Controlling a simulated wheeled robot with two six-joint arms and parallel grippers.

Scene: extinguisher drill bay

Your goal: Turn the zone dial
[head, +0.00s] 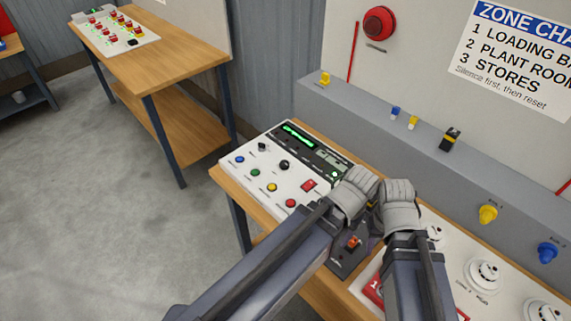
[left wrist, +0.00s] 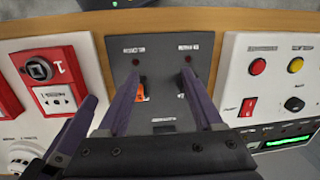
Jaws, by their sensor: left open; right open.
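The white control panel (head: 237,165) has two black knobs: a smaller one (head: 262,147) and a larger round one (head: 284,165), which looks like the zone dial, though its label is too small to read. The larger knob also shows at the right of the left wrist view (left wrist: 293,104). My left gripper (head: 356,192) is over the dark grey box beside that panel, apart from the knobs. In the left wrist view its open fingers (left wrist: 158,82) straddle the box face. My right gripper (head: 400,203) is close beside it, open; its fingertips are largely hidden.
The dark grey box (left wrist: 165,98) has an orange switch (head: 353,242). A red rocker switch (head: 308,185) and several coloured buttons sit near the knobs. Red call points (left wrist: 50,80) and white detectors (head: 483,274) lie on the other side. A grey ledge (head: 365,110) runs behind.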

